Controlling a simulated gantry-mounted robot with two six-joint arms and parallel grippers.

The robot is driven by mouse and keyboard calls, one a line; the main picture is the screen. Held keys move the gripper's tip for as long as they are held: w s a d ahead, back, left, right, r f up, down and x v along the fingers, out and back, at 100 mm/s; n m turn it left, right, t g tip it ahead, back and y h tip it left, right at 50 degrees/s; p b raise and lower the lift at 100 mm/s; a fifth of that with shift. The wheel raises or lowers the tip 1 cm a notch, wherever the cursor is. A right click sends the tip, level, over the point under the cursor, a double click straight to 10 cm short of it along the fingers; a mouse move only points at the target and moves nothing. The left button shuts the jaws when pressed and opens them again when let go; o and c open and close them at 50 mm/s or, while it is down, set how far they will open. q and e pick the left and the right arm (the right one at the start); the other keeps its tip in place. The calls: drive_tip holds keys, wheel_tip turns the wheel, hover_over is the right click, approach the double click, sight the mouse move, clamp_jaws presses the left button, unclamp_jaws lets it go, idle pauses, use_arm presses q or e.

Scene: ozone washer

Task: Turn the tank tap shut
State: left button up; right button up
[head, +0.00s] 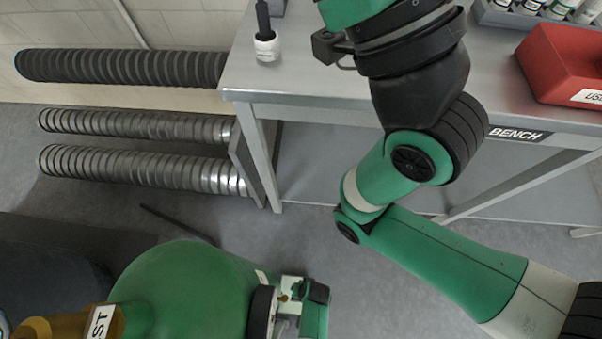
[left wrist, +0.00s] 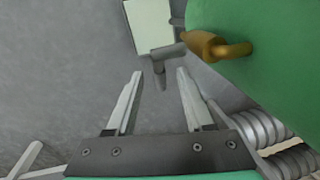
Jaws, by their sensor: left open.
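The green tank (head: 185,285) stands at the bottom left of the head view and fills the upper right of the left wrist view (left wrist: 270,65). A brass fitting (left wrist: 215,46) sticks out of its side. The dark grey tap (left wrist: 166,52) has a short handle, seen beside the fitting. My left gripper (left wrist: 160,74) is open and empty, with the handle's end showing between its fingertips; I cannot tell the depth. Its fingers and the tap are not clear in the head view. My right arm reaches over the bench, its gripper fingers beyond the top edge.
A grey bench (head: 305,75) carries a small white bottle (head: 266,47) and a red box (head: 565,62). Ribbed ducts (head: 120,67) run along the left wall. A pale plate (left wrist: 148,25) is close behind the tap. Grey floor is open between tank and bench.

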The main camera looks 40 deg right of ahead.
use_arm(q)
drive_tip(key=shift+f, duration=0.2)
drive_tip(key=shift+c, duration=0.3)
clamp_jaws()
drive_tip(key=shift+a, duration=0.1)
idle(1.0)
